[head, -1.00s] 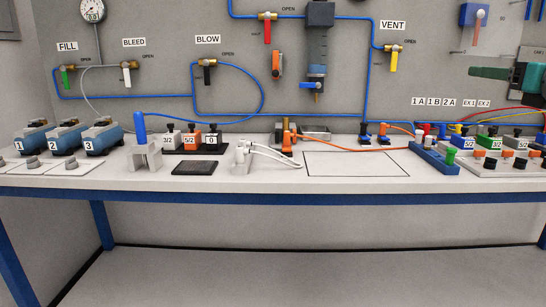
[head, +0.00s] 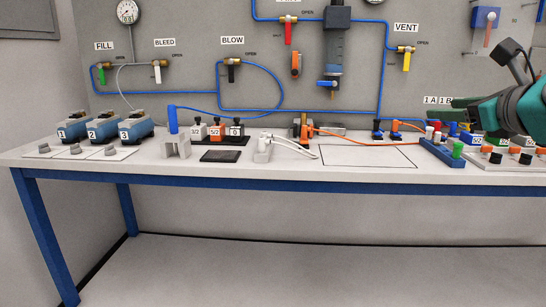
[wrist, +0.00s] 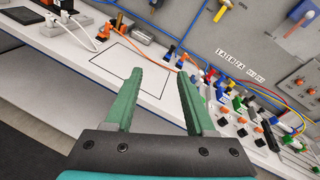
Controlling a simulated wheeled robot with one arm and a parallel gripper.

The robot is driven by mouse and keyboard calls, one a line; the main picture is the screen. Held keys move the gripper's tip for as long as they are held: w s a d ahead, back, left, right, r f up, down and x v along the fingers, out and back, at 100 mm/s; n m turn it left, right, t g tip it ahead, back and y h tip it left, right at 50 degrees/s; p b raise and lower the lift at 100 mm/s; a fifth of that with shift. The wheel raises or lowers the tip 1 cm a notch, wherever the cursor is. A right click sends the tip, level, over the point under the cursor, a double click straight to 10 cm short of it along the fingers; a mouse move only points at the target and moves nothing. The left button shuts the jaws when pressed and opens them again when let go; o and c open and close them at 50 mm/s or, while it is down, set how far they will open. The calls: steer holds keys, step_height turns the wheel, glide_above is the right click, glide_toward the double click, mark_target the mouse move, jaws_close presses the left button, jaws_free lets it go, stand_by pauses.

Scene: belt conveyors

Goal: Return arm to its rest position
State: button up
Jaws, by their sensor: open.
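My gripper (wrist: 158,85) shows in the wrist view with its two green fingers apart and nothing between them. It is over the front of the bench, near the black outlined rectangle (wrist: 130,72) and the fittings at the right end. In the head view my teal arm (head: 510,112) reaches in at the right edge, above the right end of the bench. The fingers are only partly visible there.
The bench (head: 290,170) holds blue units (head: 103,130) at the left, a blue-handled grey block (head: 174,135) and a blue fitting rack (head: 443,150). Valves and blue tubing cover the back panel. The outlined rectangle (head: 368,156) is empty.

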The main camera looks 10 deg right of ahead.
steer(key=w+a+f+n+g+y, duration=0.1)
steer(key=a+f+n+g+y, duration=0.3)
steer(key=a+f+n, duration=0.85)
steer(key=s+a+f+n+g, duration=0.35)
steer(key=a+f, duration=0.25)
steer(key=f, duration=0.2)
steer(key=s+a+f+n+g, duration=0.35)
steer(key=a+f, duration=0.25)
steer(key=f, duration=0.2)
steer(key=s+f+n+g+h, duration=0.1)
steer(key=s+f+n+g, duration=0.2)
steer(key=s+f+n, duration=0.3)
steer(key=s+f+n+g+h, duration=0.2)
steer(key=s+f+n, duration=0.5)
steer(key=s, duration=0.6)
steer(key=shift+d+g, duration=0.35)
steer(key=shift+g, duration=0.45)
